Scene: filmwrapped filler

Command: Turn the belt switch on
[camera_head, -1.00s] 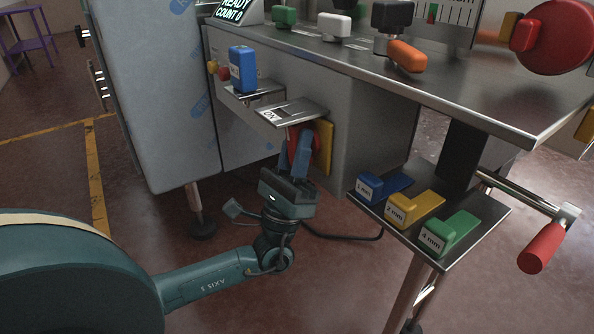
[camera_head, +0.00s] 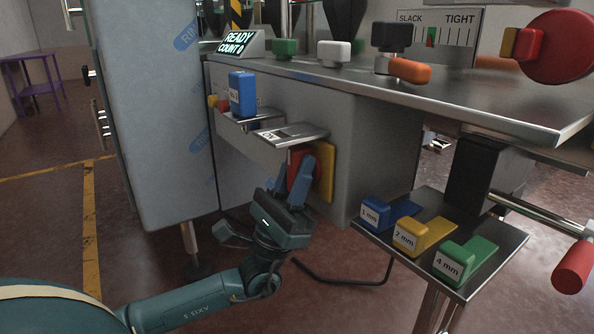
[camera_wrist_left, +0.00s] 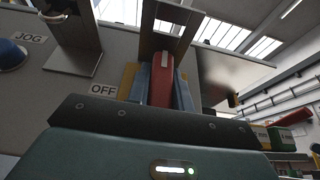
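The belt switch has a red handle (camera_wrist_left: 162,80) in front of a yellow plate (camera_head: 326,172), low on the machine's grey side panel. An ON label (camera_head: 270,136) sits above it on a metal bracket; the wrist view shows an OFF label (camera_wrist_left: 103,90) beside the handle. My left gripper (camera_head: 296,178) is at the switch, pointing up at it. In the left wrist view its two blue-grey fingers (camera_wrist_left: 162,90) stand on either side of the red handle. Whether they press on it is unclear. My right gripper is not in view.
A blue block (camera_head: 242,95) stands on a small shelf left of the bracket. A READY COUNT 0 display (camera_head: 238,44) sits above. Blue, yellow (camera_head: 420,233) and green gauge blocks lie on a lower tray (camera_head: 377,236) at right. A red-handled crank (camera_head: 573,266) sticks out at far right.

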